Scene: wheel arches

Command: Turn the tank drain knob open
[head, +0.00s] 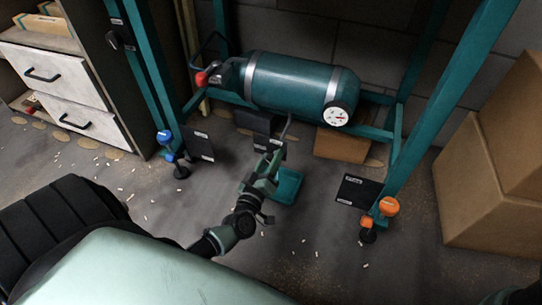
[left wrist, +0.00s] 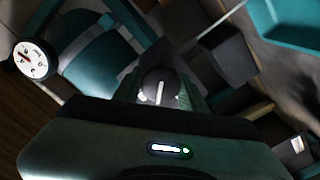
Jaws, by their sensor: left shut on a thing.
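The teal tank (head: 300,84) lies on its side in a teal frame, with silver bands and a round white gauge (head: 336,116) at its right end. My left gripper (head: 272,156) reaches up below the tank's middle. In the left wrist view a dark round drain knob (left wrist: 160,84) with a white pointer line sits between the fingers, and my left gripper (left wrist: 166,94) is shut on it. The pointer line stands nearly upright in that view. The gauge (left wrist: 35,60) also shows there. In the head view the knob is hidden by the gripper. My right gripper is not in view.
A red knob (head: 201,79) is at the tank's left end. Teal frame posts (head: 455,90) stand on both sides, with blue (head: 164,137) and orange (head: 389,206) knobs at their feet. Cardboard boxes (head: 490,190) are at right, and a drawer cabinet (head: 60,78) at left.

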